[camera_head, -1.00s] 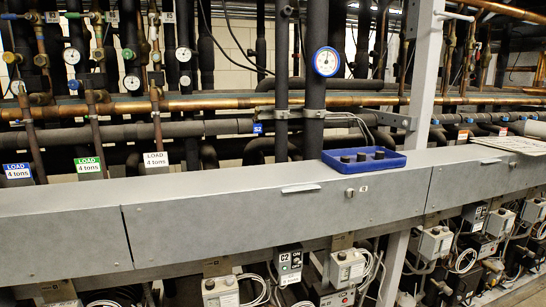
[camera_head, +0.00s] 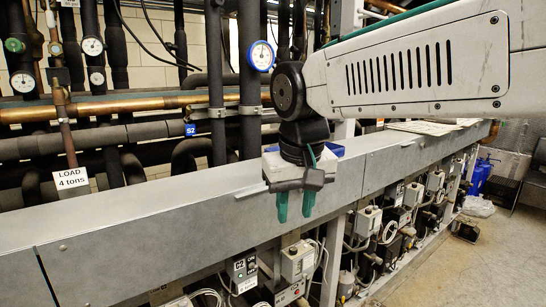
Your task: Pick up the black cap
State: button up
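My gripper (camera_head: 295,215) hangs in front of the grey metal ledge, with its two teal fingers pointing down. The fingers are apart and nothing shows between them. The blue tray (camera_head: 336,150) lies on top of the ledge behind the gripper, and only small parts of its edge show. No black cap can be made out now, as my gripper and wrist cover most of the tray.
The long grey ledge (camera_head: 150,222) runs across the view. Dark upright pipes and a blue-rimmed gauge (camera_head: 261,56) stand behind the tray. Control boxes and cables hang below the ledge. A clear floor strip (camera_head: 440,275) lies at the right.

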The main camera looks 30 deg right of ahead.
jog(key=w+d+r+m, duration=0.1)
jog(key=w+d+r, duration=0.2)
jog(key=w, duration=0.2)
jog(key=w+d+r+m+h, duration=0.1)
jog(key=w+d+r+m, duration=0.1)
jog(key=w+d+r, duration=0.1)
jog(key=w+d+r+m+t+h, duration=0.1)
jog(key=w+d+r+m, duration=0.1)
jog(key=w, duration=0.5)
jog(key=shift+w+d+r, duration=0.1)
jog(key=shift+d+r, duration=0.25)
jog(key=shift+r, duration=0.35)
jog(key=shift+d+r, duration=0.3)
jog(key=shift+r, duration=0.35)
jog(key=x, duration=0.2)
jog(key=d+x, duration=0.1)
jog(key=x, duration=0.3)
jog(key=shift+w+d, duration=0.3)
jog(key=shift+w, duration=0.15)
jog(key=shift+w+d+f, duration=0.1)
jog(key=shift+w+f, duration=0.05)
jog(key=shift+f, duration=0.3)
grip_shut()
